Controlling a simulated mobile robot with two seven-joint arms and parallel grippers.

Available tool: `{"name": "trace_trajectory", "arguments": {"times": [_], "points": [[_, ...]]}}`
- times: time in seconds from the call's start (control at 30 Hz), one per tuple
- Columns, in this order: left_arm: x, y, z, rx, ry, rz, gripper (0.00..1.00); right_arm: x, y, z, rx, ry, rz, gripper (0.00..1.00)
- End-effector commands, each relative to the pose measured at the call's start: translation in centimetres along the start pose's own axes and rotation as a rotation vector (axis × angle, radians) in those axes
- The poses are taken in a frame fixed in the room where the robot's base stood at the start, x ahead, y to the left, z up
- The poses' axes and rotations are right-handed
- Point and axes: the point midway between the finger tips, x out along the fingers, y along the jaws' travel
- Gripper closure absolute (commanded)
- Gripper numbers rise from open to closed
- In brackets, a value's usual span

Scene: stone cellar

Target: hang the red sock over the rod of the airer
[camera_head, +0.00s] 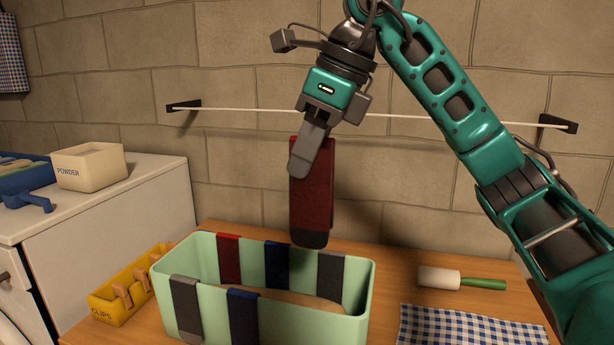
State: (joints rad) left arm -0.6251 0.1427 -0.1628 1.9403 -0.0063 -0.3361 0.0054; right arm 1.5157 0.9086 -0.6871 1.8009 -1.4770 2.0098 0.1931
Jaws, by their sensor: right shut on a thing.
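The red sock (312,205) hangs upright from my right gripper (303,165), with its dark end down. The gripper is shut on the sock's upper end. The airer's rod (240,110) is a thin white line along the wall between two black brackets (184,106) (558,124). My right gripper and wrist cover part of the rod. In the picture the sock hangs below the rod's line and is not over it; how far it is from the rod in depth, I cannot tell. My left gripper is not in view.
A mint green tub (352,290) stands on the wooden table (395,277), with several socks over its rims. A yellow clips box (118,308) is left of it. A lint roller (438,278) and checked cloth (465,328) lie right. A powder box (90,166) stands on the white cabinet.

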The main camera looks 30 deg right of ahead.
Motion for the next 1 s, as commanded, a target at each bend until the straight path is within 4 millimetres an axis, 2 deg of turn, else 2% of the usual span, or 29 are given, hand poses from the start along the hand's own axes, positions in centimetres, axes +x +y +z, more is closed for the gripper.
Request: {"name": "trace_trajectory", "arguments": {"times": [0.1,0.7,1.0], "points": [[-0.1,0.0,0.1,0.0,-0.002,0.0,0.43,-1.6,0.0,0.6,0.001,-0.005,-0.003,1.0],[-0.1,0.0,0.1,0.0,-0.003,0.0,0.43,-8.1,0.0,3.4,-0.001,-0.002,-0.002,1.0],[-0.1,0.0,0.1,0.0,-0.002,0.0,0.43,-9.0,0.0,3.7,0.0,0.0,0.0,1.0]]}}
